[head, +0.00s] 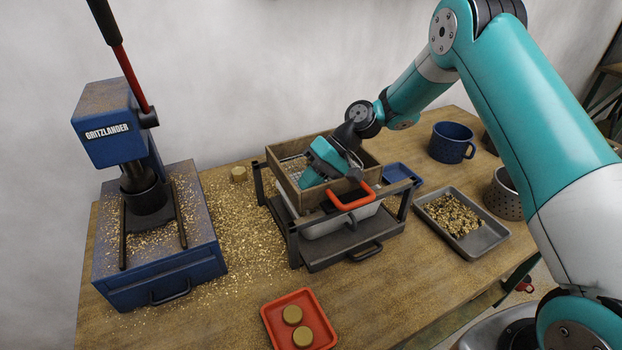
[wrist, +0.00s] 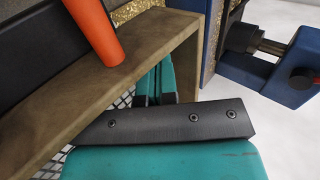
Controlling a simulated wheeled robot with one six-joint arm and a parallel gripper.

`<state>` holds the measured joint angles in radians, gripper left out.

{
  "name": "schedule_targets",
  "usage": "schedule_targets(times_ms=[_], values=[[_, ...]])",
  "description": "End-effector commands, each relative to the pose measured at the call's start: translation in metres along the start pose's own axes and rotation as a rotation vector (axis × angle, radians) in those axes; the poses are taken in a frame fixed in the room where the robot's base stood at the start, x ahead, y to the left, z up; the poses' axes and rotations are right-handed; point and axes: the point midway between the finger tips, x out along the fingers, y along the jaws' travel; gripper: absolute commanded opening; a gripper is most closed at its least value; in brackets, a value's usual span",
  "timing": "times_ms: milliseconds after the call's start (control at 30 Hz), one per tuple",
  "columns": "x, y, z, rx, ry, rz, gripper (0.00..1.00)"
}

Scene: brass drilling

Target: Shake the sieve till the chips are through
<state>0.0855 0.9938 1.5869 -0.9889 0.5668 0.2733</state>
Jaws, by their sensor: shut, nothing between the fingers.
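The sieve (head: 284,187) is a wooden frame with a wire mesh floor and an orange handle (head: 350,198) at its front. It sits in a dark metal stand (head: 292,240), above a white tray (head: 325,226). My gripper (head: 308,180) reaches down inside the sieve frame, behind the handle and apart from it. In the wrist view the gripper fingers (wrist: 155,88) are together and empty, close to the wooden wall (wrist: 100,82). The orange handle (wrist: 90,30) also shows there. The mesh is bare where visible; my gripper hides part of it.
A blue press (head: 158,240) with brass chips scattered around it stands left. A grey tray of chips (head: 470,218), a blue mug (head: 450,142) and a small blue tray (head: 400,173) are right. A red tray (head: 268,312) with two brass discs lies in front.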

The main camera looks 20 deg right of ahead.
Motion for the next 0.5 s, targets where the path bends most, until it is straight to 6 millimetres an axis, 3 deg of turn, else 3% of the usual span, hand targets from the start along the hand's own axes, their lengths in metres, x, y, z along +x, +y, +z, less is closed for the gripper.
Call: schedule_targets(times_ms=[100, 300, 500], values=[[-0.026, 0.015, -0.001, 0.001, 0.010, 0.003, 0.00], [-0.073, 0.014, -0.001, 0.000, 0.009, 0.005, 0.00], [-0.104, 0.012, -0.001, 0.001, 0.005, 0.004, 0.00]])
